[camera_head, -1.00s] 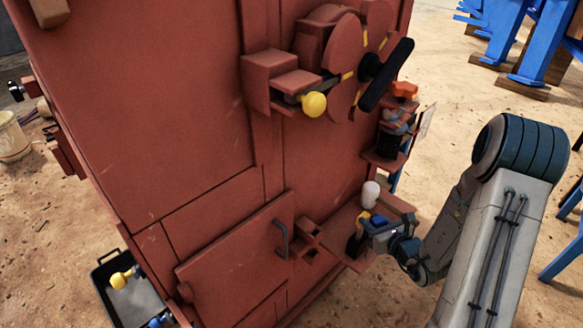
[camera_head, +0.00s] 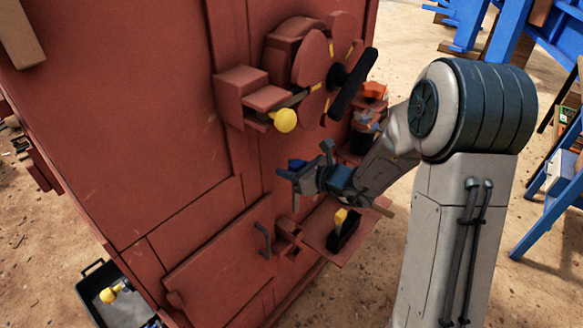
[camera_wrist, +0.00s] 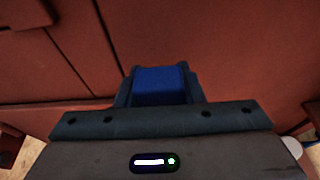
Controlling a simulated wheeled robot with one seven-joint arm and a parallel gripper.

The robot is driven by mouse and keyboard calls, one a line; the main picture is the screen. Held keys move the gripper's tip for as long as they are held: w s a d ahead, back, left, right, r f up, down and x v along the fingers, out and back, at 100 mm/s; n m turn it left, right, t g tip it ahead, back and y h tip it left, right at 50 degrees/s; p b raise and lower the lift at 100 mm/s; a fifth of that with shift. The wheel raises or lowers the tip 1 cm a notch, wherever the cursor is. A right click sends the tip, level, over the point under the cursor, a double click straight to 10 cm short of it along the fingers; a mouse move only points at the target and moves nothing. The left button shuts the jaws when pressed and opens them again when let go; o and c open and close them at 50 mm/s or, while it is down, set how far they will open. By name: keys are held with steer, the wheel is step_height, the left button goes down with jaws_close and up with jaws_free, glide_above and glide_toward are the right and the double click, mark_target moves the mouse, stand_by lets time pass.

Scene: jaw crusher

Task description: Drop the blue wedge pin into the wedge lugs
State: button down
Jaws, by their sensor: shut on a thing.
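My gripper (camera_head: 290,174) is shut on the blue wedge pin (camera_head: 296,164), in front of the red machine wall in the head view. In the wrist view the pin (camera_wrist: 160,85) is a blue block between the fingers (camera_wrist: 158,103); its lower part is hidden. The wedge lugs (camera_head: 289,237) look like the small red brackets beside the hatch door's handle (camera_head: 264,240). The gripper and pin are above them and apart from them.
A red shelf (camera_head: 322,222) right of the lugs carries a black and yellow tool (camera_head: 343,230). Above my gripper a yellow knob (camera_head: 285,120) and a black bar (camera_head: 352,82) stick out. A black bin (camera_head: 105,310) stands at lower left.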

steer(key=shift+d+b, duration=0.1)
steer(key=shift+b, duration=0.2)
step_height(320, 180, down, 5)
steer(key=b, duration=0.4)
steer(key=shift+r+b, duration=0.2)
steer(key=shift+b, duration=0.1)
steer(key=shift+f, duration=0.2)
steer(key=shift+f+b, duration=1.9)
steer(key=shift+b, duration=0.25)
steer(key=shift+f, duration=0.2)
